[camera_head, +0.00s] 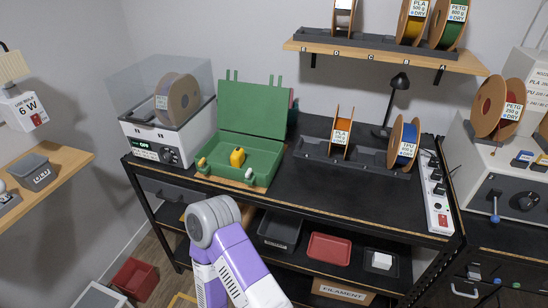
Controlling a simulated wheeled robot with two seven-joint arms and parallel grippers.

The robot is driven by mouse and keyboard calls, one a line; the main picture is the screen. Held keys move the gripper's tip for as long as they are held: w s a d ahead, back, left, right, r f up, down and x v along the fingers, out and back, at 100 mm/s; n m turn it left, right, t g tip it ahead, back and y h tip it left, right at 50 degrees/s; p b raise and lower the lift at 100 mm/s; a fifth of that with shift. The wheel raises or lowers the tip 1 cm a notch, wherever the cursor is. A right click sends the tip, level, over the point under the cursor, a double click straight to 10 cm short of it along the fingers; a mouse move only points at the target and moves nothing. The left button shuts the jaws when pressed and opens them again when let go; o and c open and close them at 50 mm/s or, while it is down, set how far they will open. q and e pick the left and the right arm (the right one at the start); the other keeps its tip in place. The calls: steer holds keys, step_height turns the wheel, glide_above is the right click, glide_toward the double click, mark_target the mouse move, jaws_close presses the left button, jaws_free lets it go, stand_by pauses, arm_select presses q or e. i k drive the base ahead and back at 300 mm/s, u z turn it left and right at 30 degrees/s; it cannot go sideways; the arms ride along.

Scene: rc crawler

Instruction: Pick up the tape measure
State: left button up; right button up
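An open green case (212,177) stands on the dark workbench with its lid raised. A small yellow block-like object (237,157) sits inside it, towards the back. It looks like the tape measure, but it is too small to be sure. A purple and grey arm link of mine rises at the bottom of the view, in front of the bench and below the case. Neither of my grippers shows.
A filament dryer (165,143) stands left of the case. A dark spool rack (317,157) and a power strip (437,208) are to the right. The bench (300,200) is clear in front of the rack. A shelf (380,53) hangs above. Trays sit below, including a red one (329,247).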

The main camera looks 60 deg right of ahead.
mark_target(237, 156)
steer(key=z, duration=1.65)
